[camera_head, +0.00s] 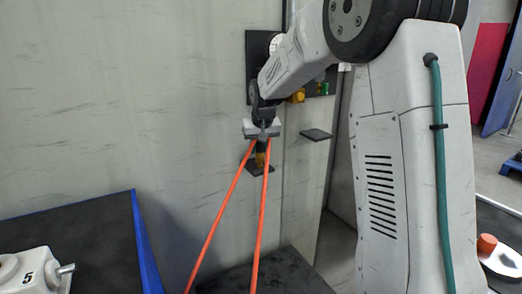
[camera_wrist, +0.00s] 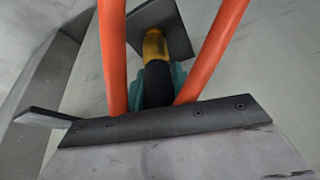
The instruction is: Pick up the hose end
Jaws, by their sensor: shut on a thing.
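My gripper (camera_head: 262,131) is in front of the pale wall, at the upper ends of two orange hose strands (camera_head: 222,215). It is shut on the hose end; its jaws hide the gripped part. In the wrist view the strands (camera_wrist: 113,55) run up to the dark jaw edge (camera_wrist: 165,122). Between them is a black and yellow fitting (camera_wrist: 155,46) with teal parts beside it. I cannot tell whether the fitting touches the hose or the jaws.
A dark plate (camera_head: 262,169) is just below my gripper, and another plate (camera_head: 317,134) juts out to the right. Yellow and green fittings (camera_head: 298,96) are behind my arm. A dark blue-edged table (camera_head: 85,225) with a white block marked 5 (camera_head: 27,272) is lower left.

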